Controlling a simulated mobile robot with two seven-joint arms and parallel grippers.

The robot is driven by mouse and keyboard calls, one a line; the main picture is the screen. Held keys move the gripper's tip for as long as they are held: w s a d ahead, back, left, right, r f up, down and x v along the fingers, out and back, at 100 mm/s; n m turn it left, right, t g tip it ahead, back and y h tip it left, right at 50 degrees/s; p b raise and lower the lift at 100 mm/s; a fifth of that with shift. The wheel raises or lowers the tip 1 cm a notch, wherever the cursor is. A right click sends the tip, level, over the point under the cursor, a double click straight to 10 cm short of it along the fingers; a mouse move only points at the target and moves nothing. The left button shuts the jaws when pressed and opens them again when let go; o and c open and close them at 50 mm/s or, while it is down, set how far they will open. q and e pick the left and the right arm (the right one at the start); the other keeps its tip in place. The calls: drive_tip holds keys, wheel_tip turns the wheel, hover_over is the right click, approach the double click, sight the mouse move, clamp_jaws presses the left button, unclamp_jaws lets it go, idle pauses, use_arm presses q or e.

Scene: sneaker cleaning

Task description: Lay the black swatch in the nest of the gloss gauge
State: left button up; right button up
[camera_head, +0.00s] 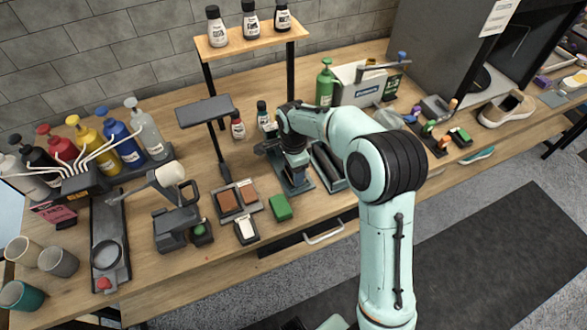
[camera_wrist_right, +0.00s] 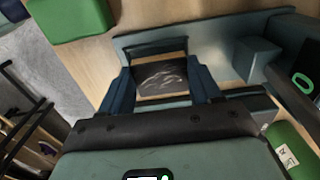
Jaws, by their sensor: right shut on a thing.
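My right gripper (camera_head: 293,165) reaches down over a blue-grey flat fixture (camera_head: 304,185) in the middle of the table. In the right wrist view the two dark blue fingers (camera_wrist_right: 163,88) are shut on a dark, glossy swatch (camera_wrist_right: 160,77), held between them. The blue-grey fixture (camera_wrist_right: 222,40) lies just beyond and below the fingers, with a raised block on it. It looks like the gloss gauge, but I cannot be sure. My left gripper is out of view.
A green block (camera_head: 280,208) lies close to the fixture. A tray (camera_head: 260,206) with brown swatches is left of it, and a small device with a white face (camera_head: 246,229) stands in front. A dark long case (camera_head: 328,165) is right of the gripper. Pump bottles (camera_head: 108,135) stand far left.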

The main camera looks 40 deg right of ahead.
drive_tip(key=o, duration=1.1)
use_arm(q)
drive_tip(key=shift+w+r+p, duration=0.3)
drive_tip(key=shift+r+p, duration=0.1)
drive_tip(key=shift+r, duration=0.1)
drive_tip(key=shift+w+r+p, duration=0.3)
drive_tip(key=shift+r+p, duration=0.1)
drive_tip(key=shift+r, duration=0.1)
use_arm(e)
wheel_tip(320, 180, up, 13)
drive_tip(key=shift+r, duration=0.2)
